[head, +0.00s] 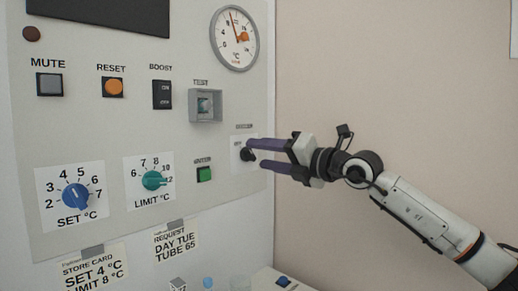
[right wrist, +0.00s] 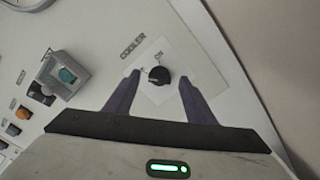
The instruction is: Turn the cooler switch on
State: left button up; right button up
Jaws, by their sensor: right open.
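The cooler switch (right wrist: 158,76) is a small black rotary knob on a white plate, under the label COOLER in the right wrist view. An ON mark stands by it. In the head view the knob (head: 248,155) shows at the panel's right edge, partly hidden by my fingers. My right gripper (head: 255,154) is open, with its purple fingers pointing at the panel. In the right wrist view the fingers (right wrist: 160,77) stand on either side of the knob, with a gap on each side. I cannot tell clearly where the knob points. My left gripper is not in view.
A green button (head: 204,174) and a framed TEST switch (head: 205,105) sit left of the cooler switch. A LIMIT dial (head: 153,181), a SET dial (head: 76,197) and a round gauge (head: 234,39) share the panel. Bare wall lies to the right.

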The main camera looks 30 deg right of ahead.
jog(key=shift+x, duration=0.95)
jog(key=c, duration=1)
jog(key=shift+f+m+b, duration=0.25)
jog(key=shift+m+b, duration=0.2)
jog(key=shift+m, duration=0.15)
jog(key=shift+c, duration=0.2)
jog(key=shift+m+b, duration=0.55)
jog(key=shift+m, duration=0.15)
jog(key=shift+m+b, duration=0.35)
jog(key=shift+m, duration=1.45)
jog(key=m, duration=0.2)
jog(key=shift+m, duration=0.3)
jog(key=m, duration=0.2)
jog(key=shift+m+p, duration=1)
jog(key=shift+m, duration=0.5)
jog(key=shift+f+m+p, duration=0.1)
jog(key=shift+m+p, duration=0.2)
jog(key=shift+m, duration=0.3)
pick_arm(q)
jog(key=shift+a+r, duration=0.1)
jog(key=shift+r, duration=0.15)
pick_arm(e)
jog(key=shift+m, duration=0.4)
pick_arm(q)
jog(key=shift+p, duration=0.3)
